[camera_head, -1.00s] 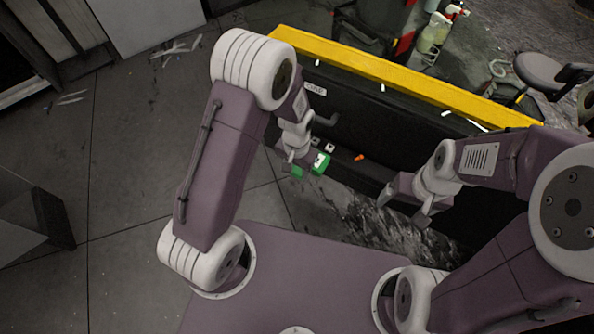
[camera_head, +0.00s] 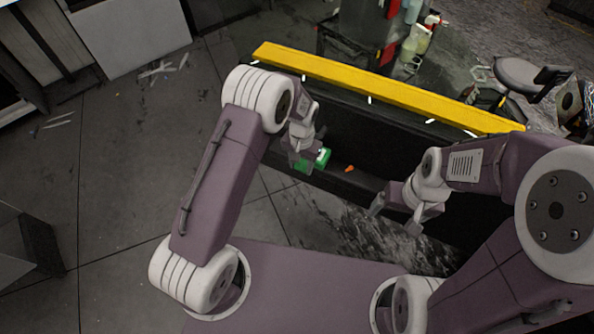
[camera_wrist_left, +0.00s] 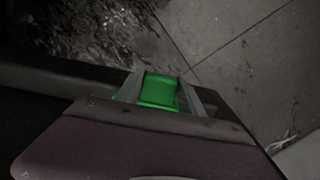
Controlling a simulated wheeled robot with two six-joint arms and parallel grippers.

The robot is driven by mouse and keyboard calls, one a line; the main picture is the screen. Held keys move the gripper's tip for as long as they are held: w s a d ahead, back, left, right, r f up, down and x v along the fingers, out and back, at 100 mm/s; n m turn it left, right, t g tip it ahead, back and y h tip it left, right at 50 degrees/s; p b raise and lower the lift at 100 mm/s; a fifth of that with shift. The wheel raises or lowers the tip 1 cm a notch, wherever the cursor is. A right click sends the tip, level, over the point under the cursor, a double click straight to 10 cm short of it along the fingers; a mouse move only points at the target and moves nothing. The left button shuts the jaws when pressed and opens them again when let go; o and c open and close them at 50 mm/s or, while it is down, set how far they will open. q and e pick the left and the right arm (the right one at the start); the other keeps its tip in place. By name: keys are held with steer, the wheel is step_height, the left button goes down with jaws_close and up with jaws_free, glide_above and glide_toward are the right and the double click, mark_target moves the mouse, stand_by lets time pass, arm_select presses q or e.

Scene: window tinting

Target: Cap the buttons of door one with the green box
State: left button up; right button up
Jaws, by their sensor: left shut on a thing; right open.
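The green box (camera_head: 322,158) is in my left gripper (camera_head: 306,163), whose fingers are shut on it. It also shows in the left wrist view (camera_wrist_left: 158,90) between the two fingers (camera_wrist_left: 160,88). In the head view it is held against or close over the dark armrest ledge of the black door (camera_head: 370,137). The door's buttons cannot be made out; the arm, gripper and box cover that part of the ledge. My right gripper (camera_head: 394,215) is open and empty, in front of the door's right part.
A small orange item (camera_head: 349,168) lies on the door ledge just right of the green box. A yellow bar (camera_head: 390,88) runs along the door's top edge. Spray bottles (camera_head: 415,45) and a stool (camera_head: 525,75) stand behind. The floor at left is mostly clear.

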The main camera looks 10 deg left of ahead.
arm_select(q)
steer(key=shift+w+d+f, duration=0.1)
steer(key=shift+w+d, duration=0.05)
steer(key=shift+w, duration=0.35)
steer(key=shift+w+d, duration=0.25)
steer(key=shift+w, duration=0.55)
step_height(320, 180, down, 3)
steer(key=shift+r+b, duration=0.2)
steer(key=shift+b, duration=0.8)
steer(key=shift+f+b, duration=0.45)
steer(key=shift+f, duration=0.35)
steer(key=shift+f, duration=0.4)
steer(key=o, duration=1.5)
steer(key=shift+r, duration=0.1)
